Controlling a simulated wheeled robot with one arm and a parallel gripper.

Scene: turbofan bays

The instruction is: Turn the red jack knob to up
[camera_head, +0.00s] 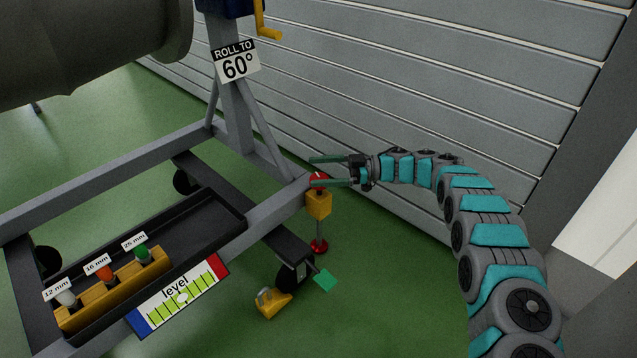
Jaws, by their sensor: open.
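The red jack knob (317,176) sits on top of a yellow jack block (319,204) at the corner of the grey stand. A thin post runs down from the block to a red foot (319,246) on the green floor. My gripper (311,171) reaches in from the right with its two long green fingers apart. The fingertips are at the knob, one on its far side and one across its near side, hiding part of it. I cannot tell if they touch it. The level gauge (178,296) has a pale bubble near its middle.
The grey stand frame (262,212) carries a black tray (196,222) with a yellow rack of labelled pieces. A "ROLL TO 60°" sign (236,63) hangs on its upright. A caster with a green pedal (325,280) and a yellow chock (272,302) are below. A slatted wall stands close behind.

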